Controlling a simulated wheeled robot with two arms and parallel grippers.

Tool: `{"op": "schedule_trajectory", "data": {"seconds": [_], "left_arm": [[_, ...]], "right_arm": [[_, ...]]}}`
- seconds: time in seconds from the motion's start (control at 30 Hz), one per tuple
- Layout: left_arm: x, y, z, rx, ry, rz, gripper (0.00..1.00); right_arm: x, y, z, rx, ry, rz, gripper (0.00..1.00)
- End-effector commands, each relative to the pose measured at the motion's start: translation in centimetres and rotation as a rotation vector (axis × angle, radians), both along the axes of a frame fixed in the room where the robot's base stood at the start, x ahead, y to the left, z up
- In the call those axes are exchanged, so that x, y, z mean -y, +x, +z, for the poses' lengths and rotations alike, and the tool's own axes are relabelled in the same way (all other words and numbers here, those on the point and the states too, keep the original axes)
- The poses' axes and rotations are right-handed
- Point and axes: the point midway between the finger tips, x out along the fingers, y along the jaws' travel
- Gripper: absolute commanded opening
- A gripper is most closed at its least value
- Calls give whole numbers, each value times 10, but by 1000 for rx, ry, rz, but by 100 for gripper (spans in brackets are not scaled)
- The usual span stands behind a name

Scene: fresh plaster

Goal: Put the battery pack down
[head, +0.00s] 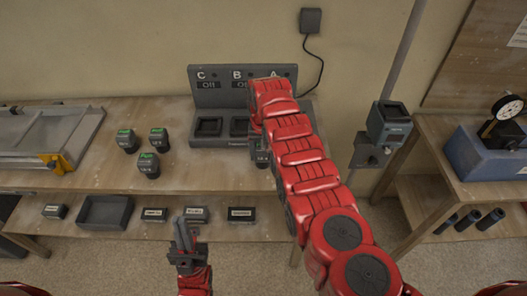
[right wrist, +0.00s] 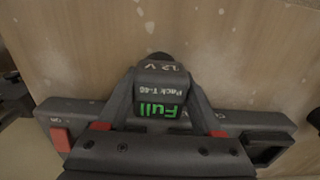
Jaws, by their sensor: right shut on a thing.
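My right gripper (right wrist: 157,105) is shut on a dark battery pack (right wrist: 158,88), seen in the right wrist view between its two fingers. The pack reads "12 V" and has a green "Full" display. In the head view part of the pack (head: 261,158) shows beside my red right arm, at the right front of the grey charger (head: 200,142). The arm covers the charger's A side. The bays under C and B look empty. I cannot tell whether the pack touches anything. My left gripper (head: 183,238) is low in front of the bench; its opening is unclear.
Several things share the wooden bench (head: 95,180): three packs with green displays (head: 148,165) left of the charger, and a grey tray (head: 60,135) at far left. Small labelled boxes and an open bin (head: 104,212) fill the lower shelf. A post-mounted unit (head: 388,122) stands right.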

Motion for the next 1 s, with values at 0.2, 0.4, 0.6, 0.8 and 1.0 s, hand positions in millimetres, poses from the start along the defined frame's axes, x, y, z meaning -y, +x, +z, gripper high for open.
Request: {"op": "schedule_trajectory", "data": {"seconds": [0.2,0.4,0.6,0.8,1.0], "left_arm": [[0,0,-1,0,0,0,0],[0,0,-1,0,0,0,0],[0,0,-1,0,0,0,0],[0,0,-8,0,0,0,0],[0,0,-33,0,0,0,0]], "right_arm": [[0,0,0,0,0,0,91],[0,0,0,0,0,0,97],[0,0,2,1,0,0,97],[0,1,21,4,0,-1,97],[0,2,72,9,3,0,97]]}}
